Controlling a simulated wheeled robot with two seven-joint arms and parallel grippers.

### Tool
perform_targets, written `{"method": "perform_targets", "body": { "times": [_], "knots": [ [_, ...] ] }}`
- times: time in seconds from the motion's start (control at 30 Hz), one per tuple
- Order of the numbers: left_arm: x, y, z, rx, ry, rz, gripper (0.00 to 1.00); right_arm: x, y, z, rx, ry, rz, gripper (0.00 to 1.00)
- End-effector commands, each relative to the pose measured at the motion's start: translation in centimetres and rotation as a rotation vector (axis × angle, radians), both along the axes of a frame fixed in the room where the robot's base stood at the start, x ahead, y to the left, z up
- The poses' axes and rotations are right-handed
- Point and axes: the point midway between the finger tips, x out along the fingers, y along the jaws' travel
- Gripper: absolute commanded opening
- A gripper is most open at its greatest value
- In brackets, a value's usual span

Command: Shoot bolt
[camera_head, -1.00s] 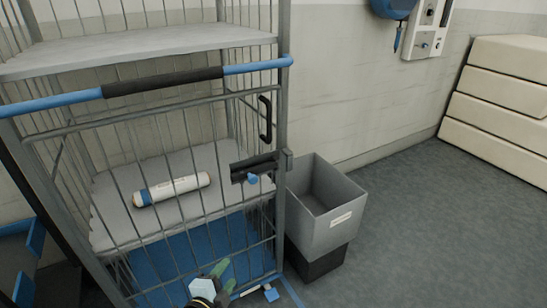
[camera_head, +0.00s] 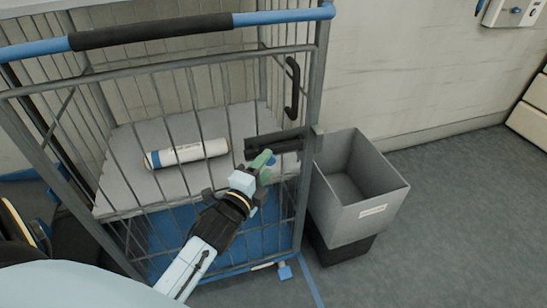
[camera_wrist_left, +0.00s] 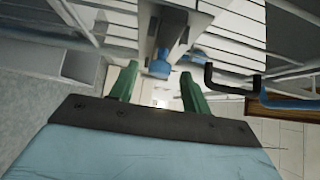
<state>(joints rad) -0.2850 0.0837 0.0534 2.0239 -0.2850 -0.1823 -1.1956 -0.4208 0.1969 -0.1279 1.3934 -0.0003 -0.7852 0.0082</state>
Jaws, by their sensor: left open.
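The bolt (camera_head: 285,139), a dark bar with a blue knob, is on the right side of the wire cage door. My left gripper (camera_head: 263,163) has its green fingers at the knob, which they partly hide in the head view. In the left wrist view the blue knob (camera_wrist_left: 160,63) appears between the tips of my open left gripper (camera_wrist_left: 159,76), in line with the gap. I cannot tell whether the fingers touch it. The dark bar and its grey mount show behind the knob. My right gripper is out of view.
The cage (camera_head: 312,95) has a blue and black handlebar (camera_head: 150,30) on top and a black door handle (camera_head: 293,88). A white roll (camera_head: 188,153) lies on the shelf inside. A grey bin (camera_head: 360,195) stands close to the right. Floor farther right is clear.

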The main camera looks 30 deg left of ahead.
Motion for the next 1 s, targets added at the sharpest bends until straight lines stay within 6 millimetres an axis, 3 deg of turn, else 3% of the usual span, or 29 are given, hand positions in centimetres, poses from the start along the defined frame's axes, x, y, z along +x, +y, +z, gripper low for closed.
{"method": "perform_targets", "body": {
  "times": [0.1, 0.3, 0.7, 1.0],
  "knots": [
    [2.1, 0.1, -0.1, 0.000, -0.002, -0.001, 0.48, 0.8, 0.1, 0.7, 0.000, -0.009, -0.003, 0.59],
    [4.2, 0.3, -0.1, 0.000, 0.000, 0.000, 0.48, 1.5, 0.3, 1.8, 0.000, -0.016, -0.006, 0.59],
    [4.8, 0.4, -0.1, -0.001, 0.002, 0.000, 0.46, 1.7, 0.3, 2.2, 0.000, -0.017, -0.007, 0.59],
    [4.7, 0.4, -0.1, -0.001, 0.002, 0.000, 0.07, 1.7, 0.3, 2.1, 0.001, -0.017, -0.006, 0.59]
  ]
}}
